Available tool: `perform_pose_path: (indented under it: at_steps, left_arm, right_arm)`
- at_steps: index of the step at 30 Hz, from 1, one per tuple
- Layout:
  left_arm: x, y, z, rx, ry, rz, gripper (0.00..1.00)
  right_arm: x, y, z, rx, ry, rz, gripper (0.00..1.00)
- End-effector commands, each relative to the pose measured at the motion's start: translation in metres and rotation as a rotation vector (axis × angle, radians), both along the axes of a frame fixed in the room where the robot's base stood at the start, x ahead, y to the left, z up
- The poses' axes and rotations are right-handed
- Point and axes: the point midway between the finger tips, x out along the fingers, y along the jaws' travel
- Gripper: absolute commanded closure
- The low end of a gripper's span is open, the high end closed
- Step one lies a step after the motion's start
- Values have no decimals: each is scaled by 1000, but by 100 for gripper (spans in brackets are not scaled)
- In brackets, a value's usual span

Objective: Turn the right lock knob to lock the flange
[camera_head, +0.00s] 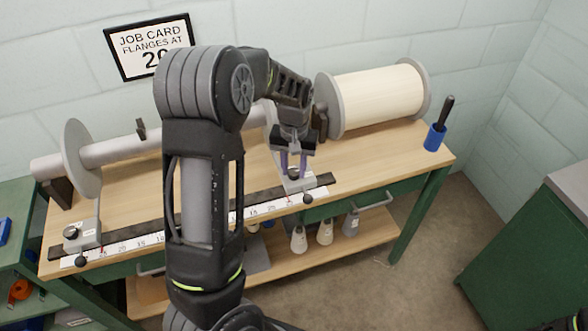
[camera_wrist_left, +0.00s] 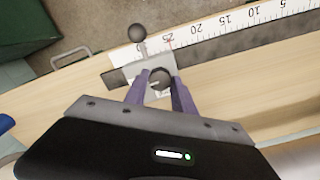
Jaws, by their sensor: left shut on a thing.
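The right lock knob (camera_wrist_left: 160,78) is a dark round knob on a pale base plate (camera_wrist_left: 150,68) in the left wrist view. My left gripper (camera_wrist_left: 159,90) has its two purple fingers on either side of this knob and is shut on it. In the head view, my left gripper (camera_head: 293,166) points down at the base plate (camera_head: 299,184) of the right flange (camera_head: 272,124). The flange disc is mostly hidden behind my arm. A black ball handle (camera_head: 308,199) sticks out at the plate's front edge; it also shows in the left wrist view (camera_wrist_left: 137,33). My right gripper is out of view.
The left flange (camera_head: 82,157) stands on the bar at the left, with its own lock knob (camera_head: 70,233). A white ruler (camera_head: 150,240) runs along the bench front. A cream spool (camera_head: 378,98) and a blue cup (camera_head: 435,137) holding a black-handled tool are at the right.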

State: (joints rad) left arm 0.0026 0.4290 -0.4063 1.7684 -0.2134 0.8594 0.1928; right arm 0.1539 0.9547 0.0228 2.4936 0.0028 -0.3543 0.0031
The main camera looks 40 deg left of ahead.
Motion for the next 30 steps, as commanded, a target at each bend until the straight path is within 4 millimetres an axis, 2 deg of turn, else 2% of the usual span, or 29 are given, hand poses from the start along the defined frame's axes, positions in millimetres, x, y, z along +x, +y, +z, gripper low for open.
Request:
perform_pose_path:
  at_steps: [7,19,20,27,30]
  left_arm:
    - [1,1,1,2,-4,-61,100]
    - [1,1,1,2,-4,-68,100]
    - [1,1,1,2,-4,-68,66]
    - [1,0,1,1,-2,-67,47]
    - [0,0,0,0,-1,-67,47]
  right_arm:
    - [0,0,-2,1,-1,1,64]
    - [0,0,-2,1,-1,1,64]
    - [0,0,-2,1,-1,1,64]
    - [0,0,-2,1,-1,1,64]
    - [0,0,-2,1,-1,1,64]
